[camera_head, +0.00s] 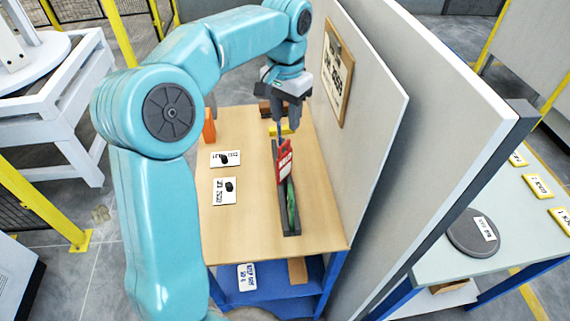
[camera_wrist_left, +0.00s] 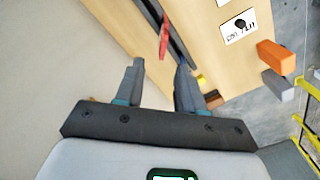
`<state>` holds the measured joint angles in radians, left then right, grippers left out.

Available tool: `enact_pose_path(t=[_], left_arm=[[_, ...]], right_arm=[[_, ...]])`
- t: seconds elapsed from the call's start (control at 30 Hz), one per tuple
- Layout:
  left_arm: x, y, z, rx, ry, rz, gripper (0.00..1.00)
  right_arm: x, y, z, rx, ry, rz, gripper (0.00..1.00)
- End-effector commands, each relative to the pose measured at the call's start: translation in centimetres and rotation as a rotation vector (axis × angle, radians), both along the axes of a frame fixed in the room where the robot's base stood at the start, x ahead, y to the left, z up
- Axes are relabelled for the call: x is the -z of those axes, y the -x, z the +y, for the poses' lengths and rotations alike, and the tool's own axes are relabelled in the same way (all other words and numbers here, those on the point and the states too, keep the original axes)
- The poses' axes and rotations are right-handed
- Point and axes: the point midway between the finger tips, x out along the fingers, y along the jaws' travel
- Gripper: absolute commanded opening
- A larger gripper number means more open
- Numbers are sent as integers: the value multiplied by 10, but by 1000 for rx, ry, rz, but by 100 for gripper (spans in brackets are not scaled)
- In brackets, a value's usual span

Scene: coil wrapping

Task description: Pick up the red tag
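The red tag (camera_head: 284,162) stands upright in a dark slotted holder (camera_head: 283,229) on the wooden table, with a white label on its face. In the left wrist view the red tag (camera_wrist_left: 163,38) shows nearly edge-on, just beyond the fingertips. My left gripper (camera_head: 280,138) points down just behind the tag in the head view. In the left wrist view my left gripper (camera_wrist_left: 159,63) is open with nothing between its fingers. A green tag (camera_head: 291,203) is in the same holder, nearer the front. My right gripper is not in view.
A grey partition (camera_head: 365,110) stands close along the table's right side. White cards with black pieces (camera_head: 225,190) lie on the table (camera_head: 240,235) at left. An orange block (camera_head: 209,126) and a yellow block (camera_head: 284,130) are towards the back. The table's front is clear.

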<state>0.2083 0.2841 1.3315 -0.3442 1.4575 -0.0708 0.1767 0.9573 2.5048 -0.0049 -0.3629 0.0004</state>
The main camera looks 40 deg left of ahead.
Motion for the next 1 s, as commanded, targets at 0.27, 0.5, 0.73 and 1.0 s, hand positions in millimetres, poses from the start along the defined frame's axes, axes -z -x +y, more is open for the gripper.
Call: enact_pose_path(t=[0.27,0.5,0.73,1.0], left_arm=[[54,1,0,-1,0,3,38],[75,0,2,-2,1,4,38],[109,-1,4,0,0,3,38],[113,-1,5,-1,0,-1,38]], right_arm=[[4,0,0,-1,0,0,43],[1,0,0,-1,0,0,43],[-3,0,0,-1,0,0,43],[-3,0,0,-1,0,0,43]])
